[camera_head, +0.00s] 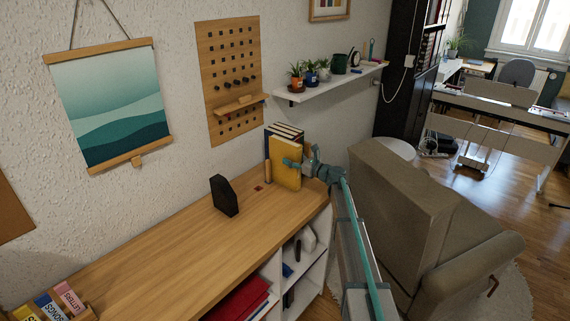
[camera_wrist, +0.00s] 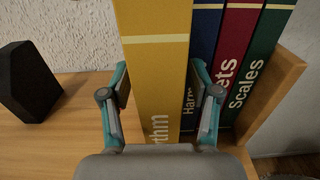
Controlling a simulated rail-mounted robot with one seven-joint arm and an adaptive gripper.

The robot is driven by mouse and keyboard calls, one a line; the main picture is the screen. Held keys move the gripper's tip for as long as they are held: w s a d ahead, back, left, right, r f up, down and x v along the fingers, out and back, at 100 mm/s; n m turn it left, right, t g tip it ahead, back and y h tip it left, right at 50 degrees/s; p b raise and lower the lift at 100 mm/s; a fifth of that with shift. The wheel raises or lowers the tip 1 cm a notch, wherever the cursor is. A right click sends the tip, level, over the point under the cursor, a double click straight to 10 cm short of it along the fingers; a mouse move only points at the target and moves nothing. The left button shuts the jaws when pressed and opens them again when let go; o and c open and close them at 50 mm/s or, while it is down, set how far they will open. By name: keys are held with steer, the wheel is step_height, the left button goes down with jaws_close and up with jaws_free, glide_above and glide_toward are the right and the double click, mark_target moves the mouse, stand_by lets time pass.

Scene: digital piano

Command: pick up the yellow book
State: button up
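The yellow book (camera_wrist: 155,45) stands upright in the middle of the wrist view, its spine facing me with part of its title showing. In the head view the yellow book (camera_head: 285,177) is at the right end of the wooden cabinet top, forward of the darker books. My gripper (camera_wrist: 159,85) has one finger on each side of the spine, both fingers close against the book, so it looks shut on it. My gripper also shows in the head view (camera_head: 296,164) at the book's right edge. Whether the book's bottom touches the surface is unclear.
Blue, red (camera_wrist: 238,60) and green (camera_wrist: 264,65) books stand close on the right, beside a wooden rack end (camera_wrist: 272,95). A black holder (camera_head: 224,196) stands to the left on the cabinet top (camera_head: 170,250). A sofa (camera_head: 400,215) is at the right.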

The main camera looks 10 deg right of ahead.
jaws_close()
steer(key=shift+r, duration=0.1)
stand_by(0.3)
